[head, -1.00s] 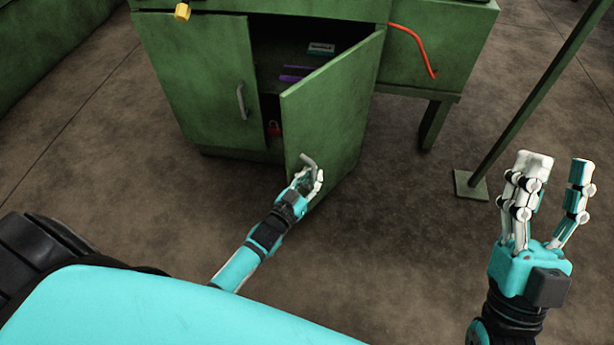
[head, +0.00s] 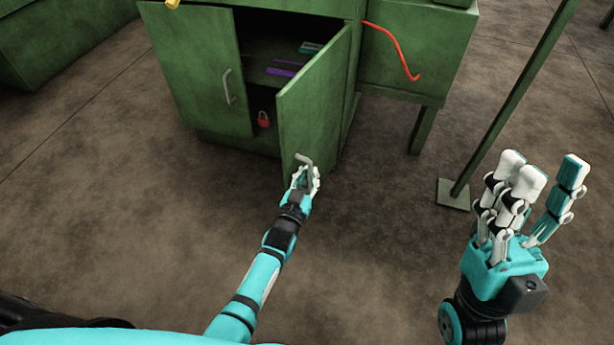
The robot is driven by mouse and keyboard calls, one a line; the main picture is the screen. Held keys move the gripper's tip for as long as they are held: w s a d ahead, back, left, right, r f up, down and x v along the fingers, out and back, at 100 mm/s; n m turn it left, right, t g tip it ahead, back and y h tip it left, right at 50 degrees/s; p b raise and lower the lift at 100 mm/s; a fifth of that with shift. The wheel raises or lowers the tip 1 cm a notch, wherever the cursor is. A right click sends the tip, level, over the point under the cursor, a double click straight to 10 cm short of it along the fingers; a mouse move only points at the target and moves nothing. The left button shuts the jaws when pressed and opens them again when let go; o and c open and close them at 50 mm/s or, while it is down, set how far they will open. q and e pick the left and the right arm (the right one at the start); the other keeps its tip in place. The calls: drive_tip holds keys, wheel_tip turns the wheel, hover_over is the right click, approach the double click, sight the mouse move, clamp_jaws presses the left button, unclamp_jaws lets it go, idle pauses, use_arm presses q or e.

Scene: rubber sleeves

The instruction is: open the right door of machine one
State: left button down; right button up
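Machine one is a green cabinet with two doors at the top centre. Its right door (head: 312,105) stands ajar, swung out toward me, with the dark inside showing. My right gripper (head: 535,180) is open and empty at the right, away from the cabinet.
Inside the cabinet are a purple item (head: 283,70), a teal-and-white box (head: 311,47) and a red padlock-like thing (head: 263,119). A green post (head: 510,105) stands at the right. The floor before the cabinet is clear.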

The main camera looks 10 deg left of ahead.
use_arm(q)
drive_tip(key=shift+s+f, duration=0.25)
drive_tip(key=shift+f, duration=0.05)
drive_tip(key=c, duration=1.5)
unclamp_jaws()
drive_tip(key=shift+a+r, duration=0.1)
drive_tip(key=shift+r, duration=0.1)
drive_tip(key=shift+c, duration=0.2)
drive_tip(key=shift+o, duration=1)
drive_tip(key=s+a, duration=0.1)
drive_tip(key=s, duration=1.1)
drive_tip(key=shift+w+a+r, duration=0.1)
drive_tip(key=shift+r, duration=0.05)
